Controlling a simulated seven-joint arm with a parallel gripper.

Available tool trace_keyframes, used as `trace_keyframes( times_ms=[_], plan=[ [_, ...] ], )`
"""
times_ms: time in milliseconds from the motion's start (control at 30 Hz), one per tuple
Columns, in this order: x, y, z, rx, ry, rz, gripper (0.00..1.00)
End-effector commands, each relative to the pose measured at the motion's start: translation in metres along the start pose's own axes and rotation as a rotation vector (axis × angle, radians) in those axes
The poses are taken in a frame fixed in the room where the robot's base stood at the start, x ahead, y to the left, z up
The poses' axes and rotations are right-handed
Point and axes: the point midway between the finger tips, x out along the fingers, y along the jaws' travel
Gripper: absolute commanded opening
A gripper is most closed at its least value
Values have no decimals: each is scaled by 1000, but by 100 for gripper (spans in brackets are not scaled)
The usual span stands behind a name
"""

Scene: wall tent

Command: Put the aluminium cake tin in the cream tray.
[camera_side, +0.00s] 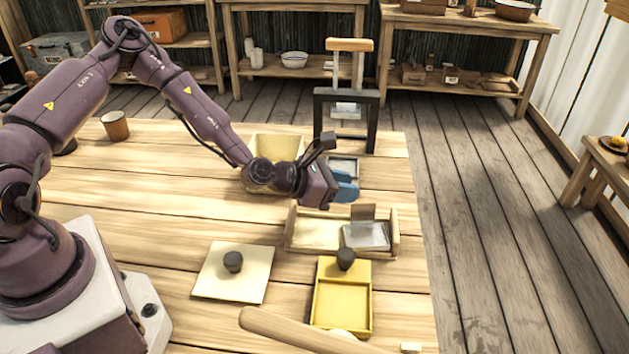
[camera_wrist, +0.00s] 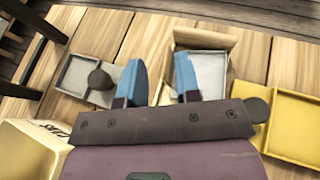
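My gripper (camera_side: 345,186) has blue fingers, which stand apart with nothing between them in the wrist view (camera_wrist: 159,85). It hangs above the table behind the wooden tray. I cannot tell for certain which thing is the aluminium cake tin. A flat grey metallic piece (camera_side: 366,236) lies in the right part of the wooden tray. A grey shallow box (camera_wrist: 72,74) with a dark knob is left of the fingers in the wrist view; my gripper partly hides it in the side view (camera_side: 345,162). A deep cream container (camera_side: 278,142) stands behind my wrist; its lettered rim shows in the wrist view (camera_wrist: 57,131).
The two-part wooden tray (camera_side: 291,232) has a small upright panel. A yellow box (camera_side: 317,307) with a dark knob and a cream square plate (camera_side: 215,283) with another knob are nearer. A black-framed stand (camera_side: 372,118) rises behind. A brown cup (camera_side: 115,126) is far left.

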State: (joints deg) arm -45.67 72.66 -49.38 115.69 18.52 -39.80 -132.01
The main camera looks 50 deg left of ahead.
Motion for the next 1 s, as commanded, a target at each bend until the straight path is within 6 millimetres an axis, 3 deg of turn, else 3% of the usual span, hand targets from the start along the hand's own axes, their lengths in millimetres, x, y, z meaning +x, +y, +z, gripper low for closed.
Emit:
trace_keyframes(
  times_ms=[100, 300, 500, 667, 767, 1000],
  plan=[
    [-30, 1, 0, -1, 0, 3, 31],
    [-66, 1, 0, -1, 0, 3, 31],
    [-82, 0, 0, 1, -1, 1, 31],
    [-84, -1, 0, 26, 9, -6, 31],
    [-86, -7, -5, 157, 66, -44, 31],
    [-117, -12, -18, 904, 367, -259, 31]
  ],
)
